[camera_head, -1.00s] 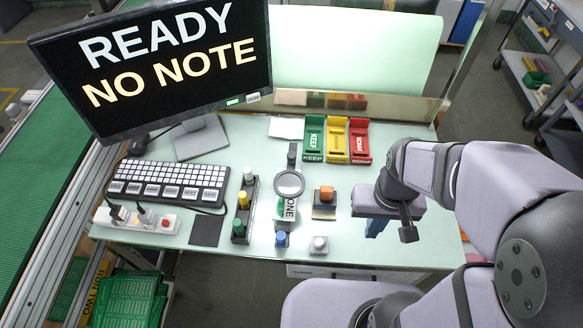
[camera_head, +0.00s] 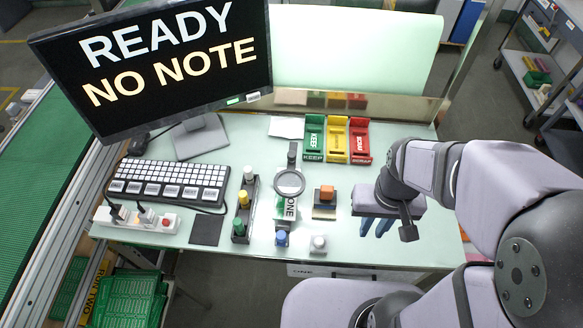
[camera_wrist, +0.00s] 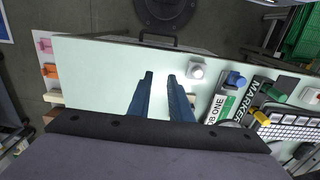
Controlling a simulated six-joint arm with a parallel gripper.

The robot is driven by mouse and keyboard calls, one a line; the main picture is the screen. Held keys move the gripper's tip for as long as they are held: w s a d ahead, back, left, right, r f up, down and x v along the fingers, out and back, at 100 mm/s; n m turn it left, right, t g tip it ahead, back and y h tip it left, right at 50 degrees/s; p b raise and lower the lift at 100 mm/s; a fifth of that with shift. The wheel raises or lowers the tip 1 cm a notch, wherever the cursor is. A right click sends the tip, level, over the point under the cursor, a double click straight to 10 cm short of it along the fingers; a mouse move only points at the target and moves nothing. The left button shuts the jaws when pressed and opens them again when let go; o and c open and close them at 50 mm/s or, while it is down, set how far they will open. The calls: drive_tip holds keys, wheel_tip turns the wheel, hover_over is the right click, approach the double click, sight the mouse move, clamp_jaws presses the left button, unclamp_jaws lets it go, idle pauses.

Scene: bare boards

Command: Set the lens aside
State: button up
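The lens (camera_head: 289,184) is a round glass in a dark rim. In the head view it lies over a white and green strip (camera_head: 287,209) with "ONE" on it, left of an orange block (camera_head: 326,193). In the wrist view the strip (camera_wrist: 221,105) shows at the right; the lens is not clear there. My gripper (camera_head: 377,226) hangs over the front right of the table, right of the lens and apart from it. In the wrist view its blue fingers (camera_wrist: 160,78) stand apart with nothing between them.
Green, yellow and red trays (camera_head: 337,140) stand at the back. A column of coloured knobs (camera_head: 243,200) and a keyboard (camera_head: 168,186) lie left of the lens. A blue knob (camera_head: 281,239) and a white knob (camera_head: 319,243) are near the front edge. The table's right back is clear.

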drive_tip(key=o, duration=0.4)
drive_tip(key=shift+w+a+r, duration=0.1)
drive_tip(key=shift+w, duration=0.2)
approach(292, 154)
drive_tip(key=shift+s+d+f, duration=0.15)
drive_tip(key=shift+d+f, duration=0.3)
drive_tip(key=shift+d, duration=0.05)
drive_tip(key=shift+w+a, duration=0.2)
drive_tip(key=shift+a, duration=0.4)
drive_tip(key=shift+f+p, duration=0.9)
drive_tip(key=shift+f, duration=2.7)
clamp_jaws()
